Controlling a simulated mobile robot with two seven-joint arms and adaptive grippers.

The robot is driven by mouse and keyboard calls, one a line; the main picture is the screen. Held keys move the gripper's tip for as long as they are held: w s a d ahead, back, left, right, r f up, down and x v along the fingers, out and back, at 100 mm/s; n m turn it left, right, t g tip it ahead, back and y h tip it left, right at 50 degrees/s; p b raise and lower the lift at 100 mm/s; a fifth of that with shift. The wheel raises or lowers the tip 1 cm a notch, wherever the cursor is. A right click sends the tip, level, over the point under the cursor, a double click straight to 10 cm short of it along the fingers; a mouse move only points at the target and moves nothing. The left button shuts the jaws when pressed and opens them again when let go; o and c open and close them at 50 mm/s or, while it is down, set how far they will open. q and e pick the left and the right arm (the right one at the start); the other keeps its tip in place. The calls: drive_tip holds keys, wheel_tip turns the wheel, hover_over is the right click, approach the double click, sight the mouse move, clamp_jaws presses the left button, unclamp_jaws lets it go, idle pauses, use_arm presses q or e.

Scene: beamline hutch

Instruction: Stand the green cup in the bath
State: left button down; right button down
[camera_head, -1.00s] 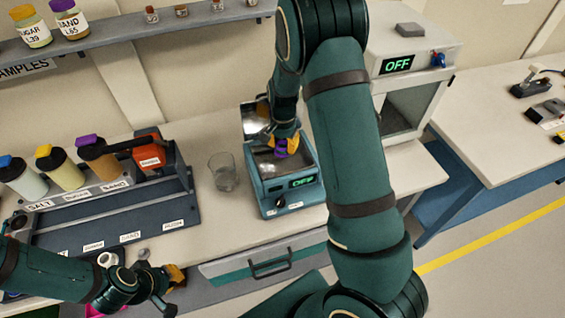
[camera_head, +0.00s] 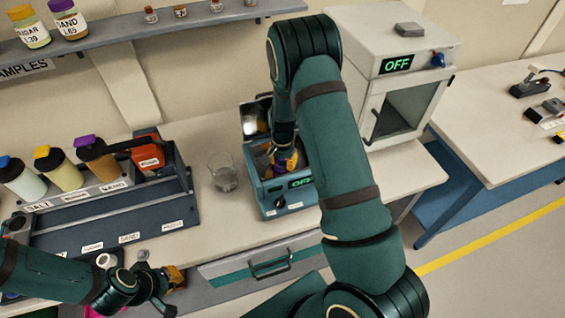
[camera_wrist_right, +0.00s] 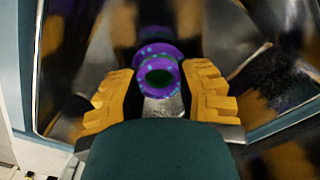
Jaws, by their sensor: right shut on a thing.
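The bath (camera_head: 270,205) is a teal box with a metal basin and a green OFF display, on the bench in the head view. My right gripper (camera_head: 284,162) is down at the basin. In the wrist view my right gripper (camera_wrist_right: 160,98) is shut on a small cup (camera_wrist_right: 158,72) with a purple, speckled rim and a green inside. Steel basin walls (camera_wrist_right: 75,60) surround it there. Whether the cup touches the basin floor cannot be told. My left gripper (camera_head: 168,288) is low at the bench's front edge, its jaws unclear.
A clear glass beaker (camera_head: 223,178) stands just left of the bath. A dark rack (camera_head: 120,215) with capped bottles is further left. A white oven (camera_head: 405,85), also showing OFF, stands to the right. A drawer handle (camera_head: 270,266) projects below the bench.

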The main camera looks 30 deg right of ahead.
drive_tip(key=shift+f, duration=0.15)
drive_tip(key=c, duration=0.7)
unclamp_jaws()
drive_tip(key=shift+r, duration=0.2)
wheel_tip(320, 180, up, 12)
drive_tip(key=shift+p, duration=0.35)
